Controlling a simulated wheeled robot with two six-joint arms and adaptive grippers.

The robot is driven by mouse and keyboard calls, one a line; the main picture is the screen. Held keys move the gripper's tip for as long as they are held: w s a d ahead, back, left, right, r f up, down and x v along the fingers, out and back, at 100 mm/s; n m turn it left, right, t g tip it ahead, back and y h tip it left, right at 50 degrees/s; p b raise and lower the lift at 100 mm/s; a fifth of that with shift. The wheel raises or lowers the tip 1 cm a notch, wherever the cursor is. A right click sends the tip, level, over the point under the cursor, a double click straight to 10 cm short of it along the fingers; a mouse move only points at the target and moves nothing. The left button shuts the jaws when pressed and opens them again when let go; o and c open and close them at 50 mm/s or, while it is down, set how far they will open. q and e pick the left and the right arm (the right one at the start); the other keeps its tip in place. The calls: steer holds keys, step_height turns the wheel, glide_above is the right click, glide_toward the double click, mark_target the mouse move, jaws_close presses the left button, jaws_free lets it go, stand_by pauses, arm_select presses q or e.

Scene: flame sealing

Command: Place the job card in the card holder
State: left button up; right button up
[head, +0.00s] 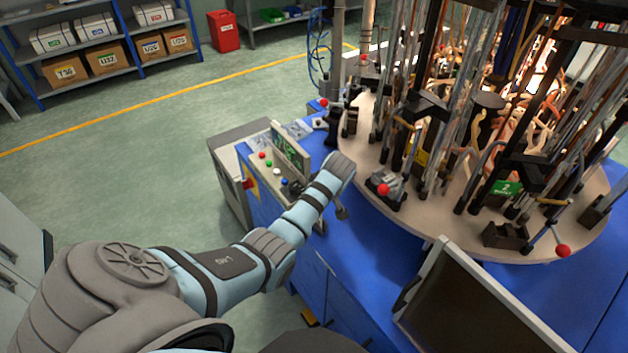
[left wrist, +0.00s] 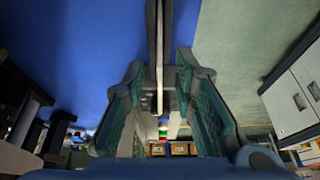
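My left gripper (left wrist: 160,88) is open, its two teal-padded fingers spread to either side in the left wrist view. A thin pale strip (left wrist: 159,45) stands edge-on between them, over a blue surface; I cannot tell whether it is the job card or part of the card holder. No contact with the fingers shows. In the head view my left arm reaches the blue machine's side, and the gripper is mostly hidden beyond its wrist. A green panel with markings (head: 290,152) stands on the control box. I cannot clearly identify the card or holder. My right gripper is out of view.
The control box (head: 252,160) with coloured buttons is just left of my left wrist. A round table (head: 440,226) crowded with rods and red-knobbed clamps stands right of it. A dark monitor (head: 470,315) is at the front right. Shelves (head: 100,50) stand far back.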

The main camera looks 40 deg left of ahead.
arm_select(q)
steer(key=p+v, duration=0.2)
steer(key=v, duration=1)
steer(key=shift+r, duration=0.15)
